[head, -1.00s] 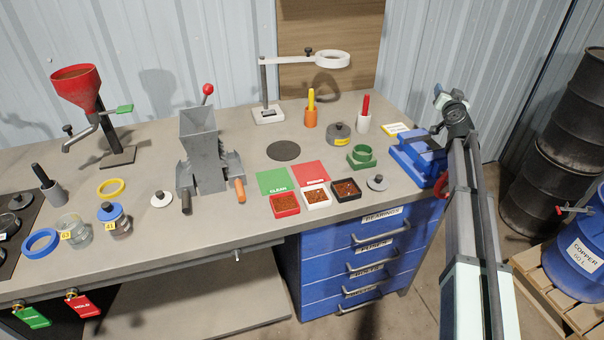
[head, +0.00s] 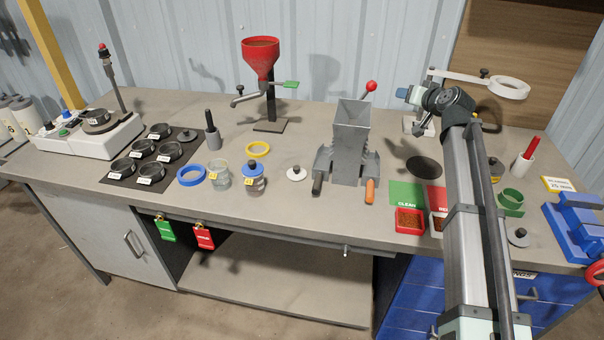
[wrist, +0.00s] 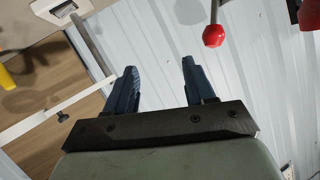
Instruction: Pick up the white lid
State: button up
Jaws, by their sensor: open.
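The white lid (head: 296,173) is a small round disc with a dark knob. It lies flat on the bench in the head view, left of the grey hopper machine and right of the lidded jar. My gripper (wrist: 159,72) shows in the wrist view with its two blue fingers apart and nothing between them. In the head view my arm reaches over the right part of the bench, and my gripper is high above it, well to the right of the lid. The lid is not in the wrist view.
The grey hopper machine (head: 350,138), with a red-knobbed lever, stands between my arm and the lid. A jar with a blue lid (head: 254,180), a yellow ring (head: 258,149) and a red funnel stand (head: 262,60) are near the lid. Bare bench lies around the lid.

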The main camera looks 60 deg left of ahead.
jog(key=s+a+n+g, duration=0.25)
jog(key=s+a, duration=0.55)
jog(key=s, duration=0.6)
jog(key=n+g+h, duration=0.2)
jog(key=g+h, duration=0.1)
jog(key=h, duration=0.1)
send_over(297, 168)
jog(key=d, duration=0.2)
notch_tip(297, 168, down, 3)
jog(key=s+d+f+t+h, duration=0.1)
jog(key=d+f+h, duration=0.2)
jog(key=f+h, duration=0.25)
jog(key=shift+n+y, duration=0.45)
jog(key=x, duration=1.3)
jog(key=shift+a+f, duration=0.1)
jog(key=shift+f, duration=0.15)
jog(key=shift+c, duration=0.5)
grip_shut()
